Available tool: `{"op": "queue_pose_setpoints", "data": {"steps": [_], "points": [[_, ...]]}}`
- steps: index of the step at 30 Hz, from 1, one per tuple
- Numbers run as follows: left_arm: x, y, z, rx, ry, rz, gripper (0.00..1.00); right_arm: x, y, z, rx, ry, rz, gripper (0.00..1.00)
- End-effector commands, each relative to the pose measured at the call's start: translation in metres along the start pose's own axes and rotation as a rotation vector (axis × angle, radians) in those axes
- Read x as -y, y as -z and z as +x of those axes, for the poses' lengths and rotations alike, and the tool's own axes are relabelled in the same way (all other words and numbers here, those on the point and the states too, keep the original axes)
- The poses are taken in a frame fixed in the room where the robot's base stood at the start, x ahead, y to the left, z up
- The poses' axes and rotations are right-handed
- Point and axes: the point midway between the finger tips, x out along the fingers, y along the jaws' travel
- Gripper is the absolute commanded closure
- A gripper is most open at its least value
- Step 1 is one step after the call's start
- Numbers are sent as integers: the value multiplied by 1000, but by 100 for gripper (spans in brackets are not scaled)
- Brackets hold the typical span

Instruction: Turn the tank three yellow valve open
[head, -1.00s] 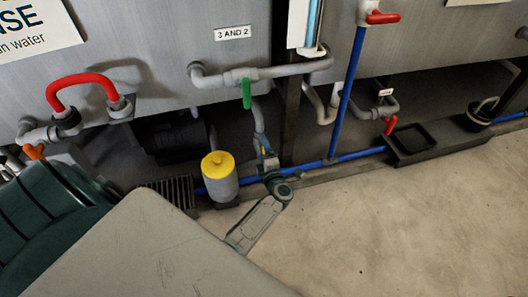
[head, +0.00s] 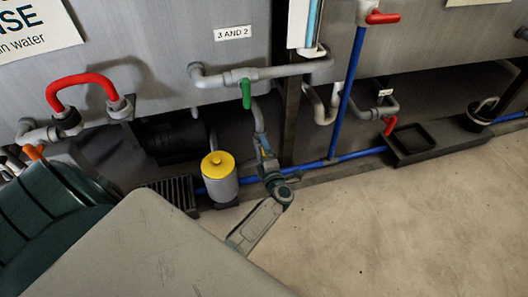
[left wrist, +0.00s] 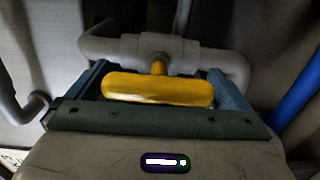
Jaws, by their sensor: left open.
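The yellow valve handle (left wrist: 158,90) fills the middle of the left wrist view. It lies crosswise on a short stem below a grey pipe (left wrist: 150,45). My left gripper (left wrist: 160,76) is open, with one blue finger at each end of the handle. The handle sits between the fingers, and I cannot tell whether either touches it. In the head view my left gripper (head: 263,150) is small, low under the grey pipework below the "3 AND 2" label (head: 232,33). The yellow handle is hard to make out there. My right gripper is not in view.
A green valve handle (head: 246,94) hangs above my left gripper. A canister with a yellow cap (head: 218,166) stands close to its left. A blue pipe (head: 343,108) runs to the right, near a red handle (head: 390,125). The floor (head: 400,230) at the right is clear.

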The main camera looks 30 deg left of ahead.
Motion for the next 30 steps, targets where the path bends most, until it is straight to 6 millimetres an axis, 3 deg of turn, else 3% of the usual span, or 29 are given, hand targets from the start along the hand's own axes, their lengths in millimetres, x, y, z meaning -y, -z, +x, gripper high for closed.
{"op": "queue_pose_setpoints", "data": {"steps": [15,21,30], "points": [[0,0,-92,0,5,-1,0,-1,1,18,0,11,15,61],[0,0,-104,-1,2,-1,0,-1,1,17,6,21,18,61],[1,0,-104,0,2,-1,0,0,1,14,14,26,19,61]]}}
